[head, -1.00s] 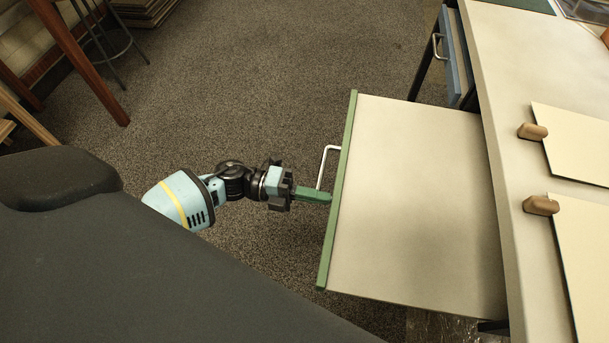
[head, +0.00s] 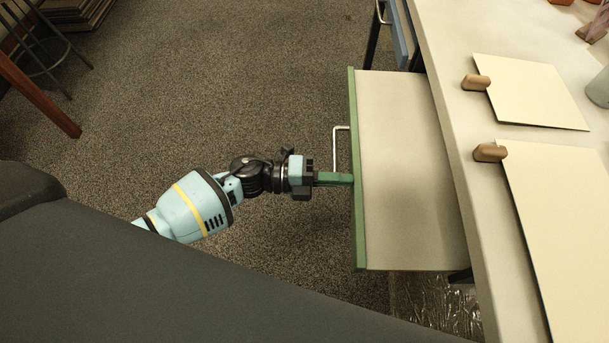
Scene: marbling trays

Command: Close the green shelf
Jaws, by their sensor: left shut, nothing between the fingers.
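The green shelf (head: 357,225) is a pull-out board with a green front edge and a pale top, sticking out to the left from under the table. Its metal bar handle (head: 335,150) is on the green front. My left gripper (head: 350,179) is shut and empty, its green fingers pointing right. The fingertips meet the green front just below the handle and appear to touch it. They are not around the handle. My right gripper is not in view.
The pale table (head: 450,120) runs along the right, with cream sheets (head: 530,90) and wooden blocks (head: 489,152) on it. A blue drawer (head: 402,35) with a handle is at the top. Carpeted floor (head: 220,90) is clear left of the shelf.

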